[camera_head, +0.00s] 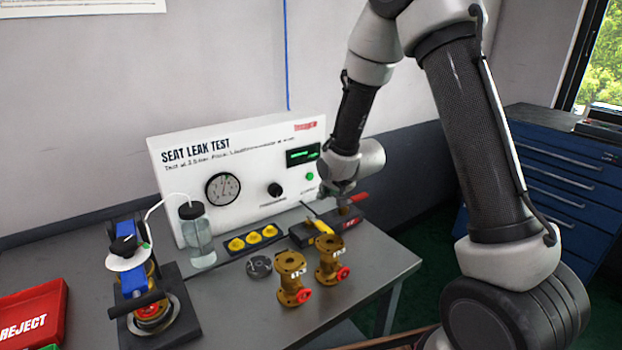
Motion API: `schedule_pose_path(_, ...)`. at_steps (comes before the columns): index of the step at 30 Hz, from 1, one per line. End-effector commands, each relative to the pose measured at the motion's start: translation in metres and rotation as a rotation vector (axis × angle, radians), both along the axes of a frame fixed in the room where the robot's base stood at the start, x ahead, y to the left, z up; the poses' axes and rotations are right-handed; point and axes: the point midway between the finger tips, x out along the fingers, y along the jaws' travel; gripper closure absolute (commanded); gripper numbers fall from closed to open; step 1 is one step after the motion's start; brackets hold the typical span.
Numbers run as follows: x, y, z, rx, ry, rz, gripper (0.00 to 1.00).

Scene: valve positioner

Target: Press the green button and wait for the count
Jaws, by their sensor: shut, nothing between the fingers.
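The green button (309,176) sits on the right part of the white SEAT LEAK TEST panel (185,172), below a small display (302,155) with green characters too small to read. My gripper (326,190) is shut and empty. It is in front of the panel's right end, just right of and slightly below the button in the picture. The button is still visible, and I see a gap between it and the fingers. The fingertips are small and partly merged with the tools behind them.
Brass valves (329,262) stand at the front. A clear bottle (197,240), a clamp fixture (150,300) and a red REJECT bin (35,310) are left. The bench's right front (385,265) is clear.

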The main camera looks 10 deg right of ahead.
Motion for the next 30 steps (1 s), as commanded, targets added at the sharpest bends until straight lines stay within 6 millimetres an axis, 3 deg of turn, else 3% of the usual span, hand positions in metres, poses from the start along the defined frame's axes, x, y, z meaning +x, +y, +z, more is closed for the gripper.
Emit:
schedule_pose_path(10,0.032,0.013,0.000,0.000,-0.001,0.000,1.00)
schedule_pose_path(30,0.036,0.015,0.000,0.000,0.000,0.000,1.00)
